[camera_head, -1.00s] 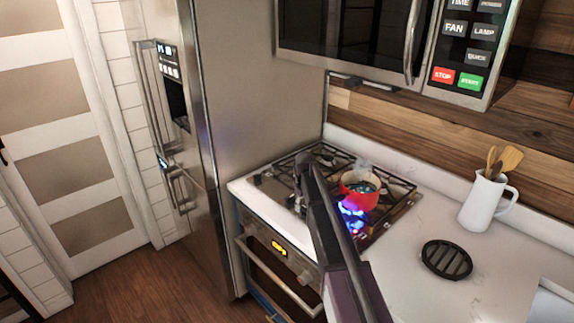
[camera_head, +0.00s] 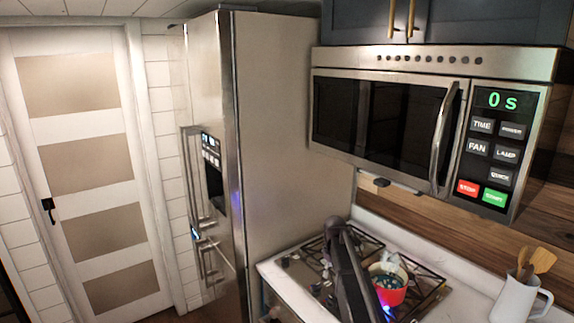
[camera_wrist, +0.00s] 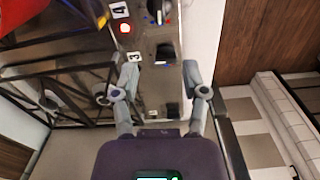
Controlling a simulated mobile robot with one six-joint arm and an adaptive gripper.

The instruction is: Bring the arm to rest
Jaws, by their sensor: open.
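My arm reaches over the left part of the gas stove (camera_head: 290,262) in the head view, beside the red pot. My gripper (camera_wrist: 161,72) shows in the wrist view with its two fingers spread apart and nothing between them. Below it are the stove's dark knobs, with labels 3 and 4 and a lit red light. In the head view the gripper's fingers cannot be made out.
A red pot (camera_head: 389,292) with bluish contents sits on the stove, with blue flame glow below it. A microwave (camera_head: 385,122) reading 0 s hangs above. A fridge (camera_head: 285,140) stands left; a white jug (camera_head: 517,302) with wooden utensils stands right.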

